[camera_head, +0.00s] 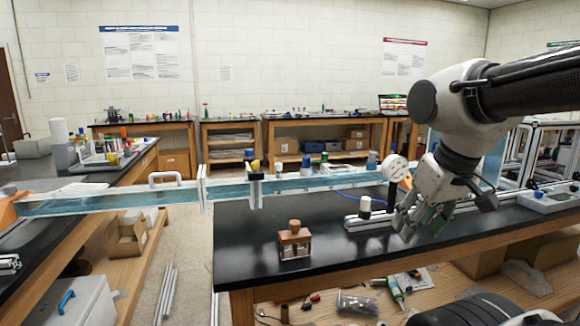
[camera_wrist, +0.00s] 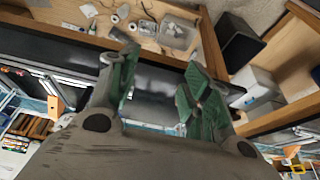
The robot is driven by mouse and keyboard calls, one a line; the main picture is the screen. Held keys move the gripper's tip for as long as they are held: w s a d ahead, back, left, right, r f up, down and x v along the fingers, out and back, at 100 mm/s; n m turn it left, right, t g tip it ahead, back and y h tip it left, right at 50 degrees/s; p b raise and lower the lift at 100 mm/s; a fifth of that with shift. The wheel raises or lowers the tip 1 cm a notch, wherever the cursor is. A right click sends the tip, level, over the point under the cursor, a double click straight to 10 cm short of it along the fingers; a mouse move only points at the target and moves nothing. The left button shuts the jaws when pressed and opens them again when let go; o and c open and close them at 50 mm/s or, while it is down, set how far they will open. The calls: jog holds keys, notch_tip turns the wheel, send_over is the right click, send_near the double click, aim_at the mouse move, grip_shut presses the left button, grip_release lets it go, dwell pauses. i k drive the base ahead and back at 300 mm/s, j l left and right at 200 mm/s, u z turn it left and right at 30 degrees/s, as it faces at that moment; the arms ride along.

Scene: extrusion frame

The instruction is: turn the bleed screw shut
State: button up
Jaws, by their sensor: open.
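I cannot pick out the bleed screw with certainty in either view. An aluminium rail (camera_head: 385,216) lies on the black bench, with a small white-capped fitting (camera_head: 365,205) standing at its left part. A white round gauge (camera_head: 395,168) stands behind it, and a thin blue tube (camera_head: 343,194) runs near the fitting. My gripper (camera_head: 420,220) hangs over the bench just right of the fitting, apart from it, and hides part of the rail. In the wrist view, my gripper (camera_wrist: 158,72) has its green-padded fingers spread, with nothing between them.
A long clear trough of bluish water (camera_head: 110,199) crosses behind the bench (camera_head: 248,268). A small wooden-topped stand (camera_head: 295,241) sits on the bench's left front. The lower shelf (camera_head: 438,297) holds loose parts and a glue tube. The bench between stand and rail is clear.

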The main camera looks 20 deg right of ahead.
aim_at(278, 166)
jog(key=i, duration=0.95)
